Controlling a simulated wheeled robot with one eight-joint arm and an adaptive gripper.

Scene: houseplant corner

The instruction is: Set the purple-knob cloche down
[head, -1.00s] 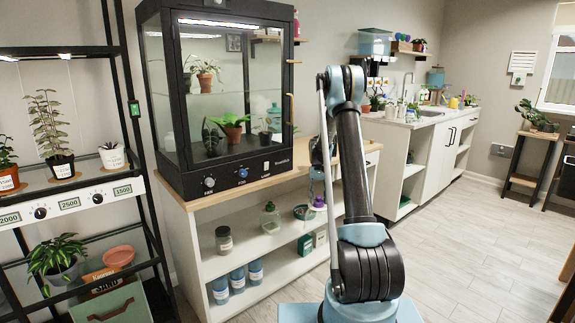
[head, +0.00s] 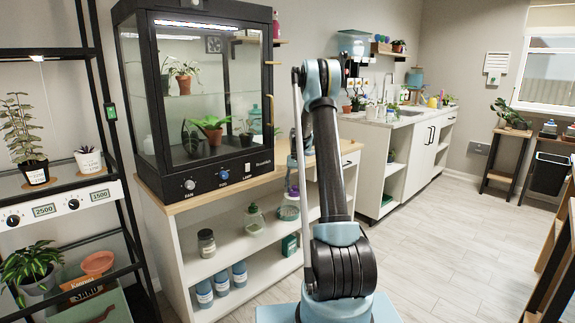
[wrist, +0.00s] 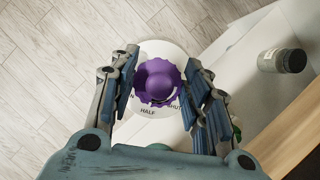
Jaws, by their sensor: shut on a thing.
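The cloche's purple knob (wrist: 158,82) shows in the middle of the wrist view. Below it is a round white top printed with "HALF" and "SHUT"; the cloche's lower part is hidden under it. My gripper (wrist: 160,74) has a finger on each side of the knob and is shut on it. In the head view, a small patch of purple (head: 293,191) shows just left of my arm, in front of the shelf unit.
In the wrist view, a dark-lidded jar (wrist: 283,60) stands on a white shelf at right, with a wooden edge (wrist: 290,135) below it. Floor (wrist: 50,60) lies at left. The glass cabinet (head: 205,90) stands on the wooden worktop (head: 178,207). Open floor (head: 440,240) is at right.

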